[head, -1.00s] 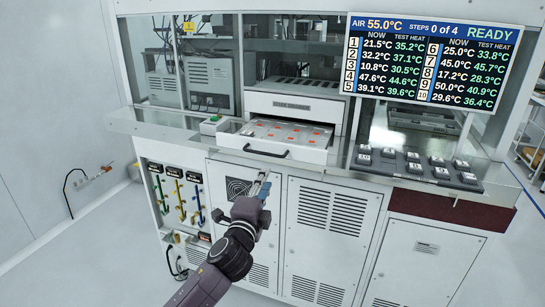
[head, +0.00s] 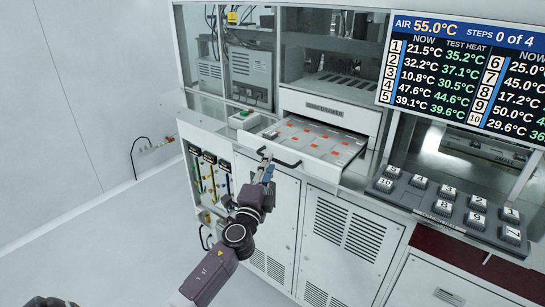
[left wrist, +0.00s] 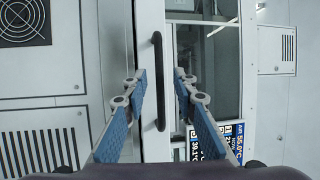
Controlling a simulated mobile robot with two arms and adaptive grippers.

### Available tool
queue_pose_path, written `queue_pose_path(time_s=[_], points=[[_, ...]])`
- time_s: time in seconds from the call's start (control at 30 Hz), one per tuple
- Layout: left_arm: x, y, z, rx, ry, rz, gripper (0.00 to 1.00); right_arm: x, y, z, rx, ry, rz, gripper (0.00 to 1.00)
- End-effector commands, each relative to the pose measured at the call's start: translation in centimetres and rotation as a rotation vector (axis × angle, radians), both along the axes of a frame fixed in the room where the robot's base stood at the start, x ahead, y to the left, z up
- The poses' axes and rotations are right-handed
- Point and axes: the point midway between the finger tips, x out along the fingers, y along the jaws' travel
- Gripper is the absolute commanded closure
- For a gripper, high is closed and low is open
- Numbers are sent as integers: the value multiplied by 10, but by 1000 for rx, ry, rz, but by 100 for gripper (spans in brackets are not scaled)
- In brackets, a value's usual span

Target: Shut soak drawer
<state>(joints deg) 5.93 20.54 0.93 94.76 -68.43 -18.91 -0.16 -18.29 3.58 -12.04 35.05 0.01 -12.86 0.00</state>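The soak drawer (head: 312,142) is pulled out of its white housing (head: 330,112). Its open top shows orange-marked pockets. A dark bar handle (head: 279,158) runs along its front. My left gripper (head: 265,163) is at the left end of this handle in the head view. In the left wrist view my left gripper (left wrist: 161,88) is open, its blue-padded fingers apart. The dark handle (left wrist: 158,70) appears between the fingers there. I cannot tell whether they touch it. My right gripper is not in view.
Numbered dark blocks (head: 445,207) lie on a tray at the right. A temperature display (head: 465,80) hangs at upper right. White cabinet doors (head: 345,240) are below the drawer. Floor at lower left is clear.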

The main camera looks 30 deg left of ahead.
Motion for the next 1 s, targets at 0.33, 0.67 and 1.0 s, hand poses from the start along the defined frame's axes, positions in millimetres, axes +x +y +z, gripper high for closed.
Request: queue_pose_path(time_s=[0.33, 0.67, 1.0], points=[[28, 9, 6, 0, 0, 0, 74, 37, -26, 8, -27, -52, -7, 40], [29, 9, 5, -1, 0, 0, 80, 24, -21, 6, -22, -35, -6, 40], [29, 9, 5, -1, 1, 0, 100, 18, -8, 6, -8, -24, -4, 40]])
